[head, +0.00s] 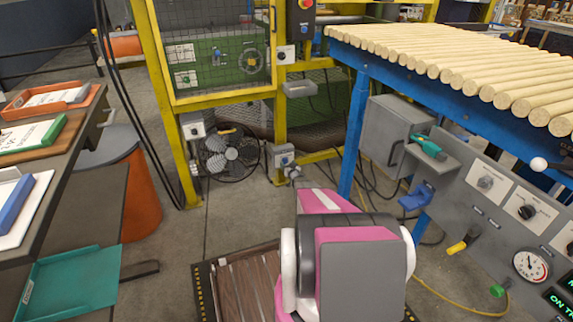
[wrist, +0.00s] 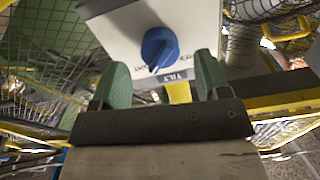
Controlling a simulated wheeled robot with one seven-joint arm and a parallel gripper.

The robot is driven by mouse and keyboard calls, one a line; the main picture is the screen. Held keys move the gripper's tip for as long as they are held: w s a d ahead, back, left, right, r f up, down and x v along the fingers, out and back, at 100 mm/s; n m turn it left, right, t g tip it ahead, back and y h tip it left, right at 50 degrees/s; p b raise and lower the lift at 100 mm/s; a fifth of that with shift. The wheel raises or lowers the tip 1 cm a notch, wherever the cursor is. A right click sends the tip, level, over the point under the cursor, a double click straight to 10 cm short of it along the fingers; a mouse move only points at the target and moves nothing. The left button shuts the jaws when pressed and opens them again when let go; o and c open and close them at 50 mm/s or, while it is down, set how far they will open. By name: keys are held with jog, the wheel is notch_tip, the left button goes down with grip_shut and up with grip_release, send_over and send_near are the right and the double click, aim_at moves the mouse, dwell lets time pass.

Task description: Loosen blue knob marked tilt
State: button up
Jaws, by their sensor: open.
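The blue knob (wrist: 160,50) sits on a white-faced box (wrist: 130,30) in the wrist view. In the head view, a small grey box (head: 284,149) on the yellow frame lies just beyond my pink and grey arm. My fingers are mostly hidden there.
Yellow frame posts (head: 279,95) and wire mesh surround the spot. A black fan (head: 230,153) stands to the left. A blue-legged table of wooden rods (head: 450,62) and a grey control panel (head: 505,215) are on the right. A desk with trays (head: 45,185) is on the left.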

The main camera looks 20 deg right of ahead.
aim_at(285, 161)
jog(key=shift+w, duration=1.25)
jog(key=c, duration=0.9)
jog(key=shift+n, duration=0.4)
jog(key=n, duration=0.3)
jog(key=shift+a+n, duration=0.1)
jog(key=shift+n, duration=0.3)
jog(key=n, duration=0.9)
jog(key=shift+n, duration=2.3)
